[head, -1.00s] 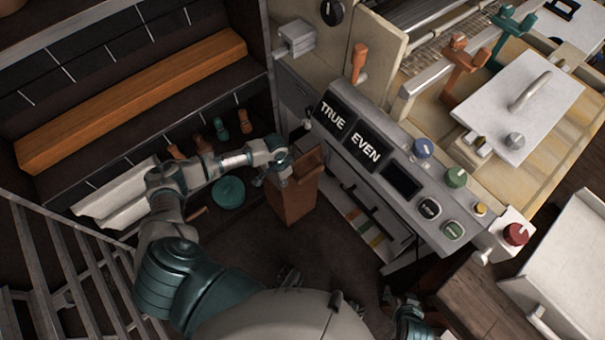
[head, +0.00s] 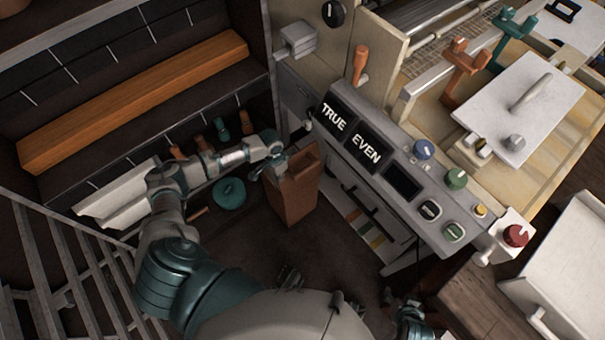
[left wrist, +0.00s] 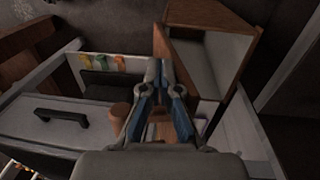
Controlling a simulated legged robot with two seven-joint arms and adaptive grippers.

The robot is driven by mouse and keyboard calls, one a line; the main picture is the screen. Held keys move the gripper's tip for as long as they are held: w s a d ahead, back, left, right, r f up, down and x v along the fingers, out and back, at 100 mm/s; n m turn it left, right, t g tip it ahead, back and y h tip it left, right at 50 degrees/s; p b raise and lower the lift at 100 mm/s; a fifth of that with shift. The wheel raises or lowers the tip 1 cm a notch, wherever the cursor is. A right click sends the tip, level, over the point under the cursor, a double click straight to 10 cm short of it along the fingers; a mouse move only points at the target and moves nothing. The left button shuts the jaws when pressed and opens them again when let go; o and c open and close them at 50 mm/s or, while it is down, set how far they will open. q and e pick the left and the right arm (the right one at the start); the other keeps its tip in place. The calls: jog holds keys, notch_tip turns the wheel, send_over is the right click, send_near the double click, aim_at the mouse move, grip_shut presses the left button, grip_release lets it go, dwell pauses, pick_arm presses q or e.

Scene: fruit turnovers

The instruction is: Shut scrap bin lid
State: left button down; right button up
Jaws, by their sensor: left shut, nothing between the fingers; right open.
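The scrap bin is a tall reddish-brown box (head: 292,198) standing on the dark floor in front of the console. In the head view its top looks open, with a brown panel at the rim. My left gripper (head: 272,168) is at the bin's upper left edge, shut and empty. In the left wrist view the closed fingertips (left wrist: 160,68) are beside a brown wooden edge of the bin (left wrist: 240,92), and its pale grey inside shows. I cannot tell whether the fingers touch the lid. My right gripper (head: 412,312) is open, low at the bottom edge and partly hidden.
The grey console (head: 400,195) with TRUE and EVEN displays stands right of the bin. A teal round object (head: 229,193) lies on the floor to the left. A dark shelf with an orange beam (head: 130,100) is behind. Grey railings (head: 60,265) stand at the left.

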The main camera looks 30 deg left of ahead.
dwell(0.5)
pick_arm(q)
jog(key=shift+w+a+f, duration=0.25)
jog(key=shift+w+a, duration=0.05)
jog(key=shift+a, duration=0.4)
jog(key=shift+w+a+f, duration=0.25)
jog(key=shift+a, duration=0.4)
jog(key=shift+w+a+f+b, duration=0.3)
jog(key=shift+a+f+b, duration=0.05)
jog(key=shift+a, duration=0.3)
jog(key=shift+w+a+f+b, duration=0.25)
jog(key=shift+a+f+b, duration=0.1)
jog(key=shift+a, duration=0.25)
dwell(0.4)
